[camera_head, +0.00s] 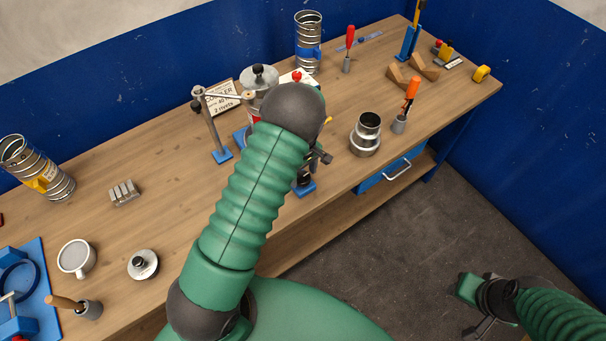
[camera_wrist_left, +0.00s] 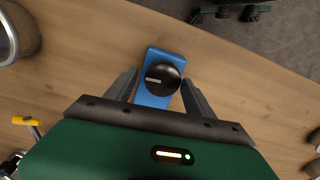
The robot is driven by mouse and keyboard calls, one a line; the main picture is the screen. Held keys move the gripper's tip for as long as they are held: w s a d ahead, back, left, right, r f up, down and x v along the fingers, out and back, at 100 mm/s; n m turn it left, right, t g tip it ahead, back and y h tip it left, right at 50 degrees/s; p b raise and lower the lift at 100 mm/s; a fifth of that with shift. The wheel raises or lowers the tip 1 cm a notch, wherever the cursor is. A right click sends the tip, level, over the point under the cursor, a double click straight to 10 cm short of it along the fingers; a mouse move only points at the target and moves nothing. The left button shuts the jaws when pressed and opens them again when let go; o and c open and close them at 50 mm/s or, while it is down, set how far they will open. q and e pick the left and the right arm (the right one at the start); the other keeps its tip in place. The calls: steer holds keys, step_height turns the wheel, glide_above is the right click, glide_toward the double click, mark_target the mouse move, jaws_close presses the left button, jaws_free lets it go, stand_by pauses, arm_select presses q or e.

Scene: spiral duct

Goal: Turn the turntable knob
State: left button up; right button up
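The black turntable knob (camera_wrist_left: 162,79) has a pale pointer mark and sits on a blue base (camera_wrist_left: 152,54) on the wooden bench. My left gripper (camera_wrist_left: 158,77) is open above it in the left wrist view, one finger on each side of the knob, with gaps visible between. In the head view the left gripper (camera_head: 314,160) is partly hidden by my green left arm; the blue base (camera_head: 305,190) shows just below it near the bench's front edge. My right gripper (camera_head: 484,318) hangs over the floor at lower right, away from the bench; its opening is unclear.
A post with an arm (camera_head: 212,130) and a sign (camera_head: 222,97) stand left of my left arm. A metal duct collar (camera_head: 366,134) and an orange-handled tool (camera_head: 411,92) stand to the right. A drawer with a handle (camera_head: 397,170) is under the bench.

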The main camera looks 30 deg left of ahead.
mark_target(303, 176)
arm_select(q)
steer(key=shift+o, duration=0.4)
steer(key=shift+s+f, duration=0.1)
step_height(303, 176, up, 17)
steer(key=b, duration=0.3)
steer(key=shift+f, duration=0.15)
steer(key=s+d+f+m+t+b, duration=0.1)
steer(key=s+d+f+m+b, duration=0.2)
steer(key=s+d+f+m, duration=0.2)
steer(key=s+d+f+m+t+b, duration=0.1)
steer(key=s+d+f+m+b, duration=0.2)
steer(key=s+d+m, duration=0.3)
steer(key=s+f+m, duration=0.1)
steer(key=s+m, duration=0.2)
steer(key=s, duration=0.1)
steer(key=shift+s+f+m+t+b, duration=0.2)
steer(key=shift+f+m+t+b, duration=0.1)
steer(key=shift+f+b, duration=0.05)
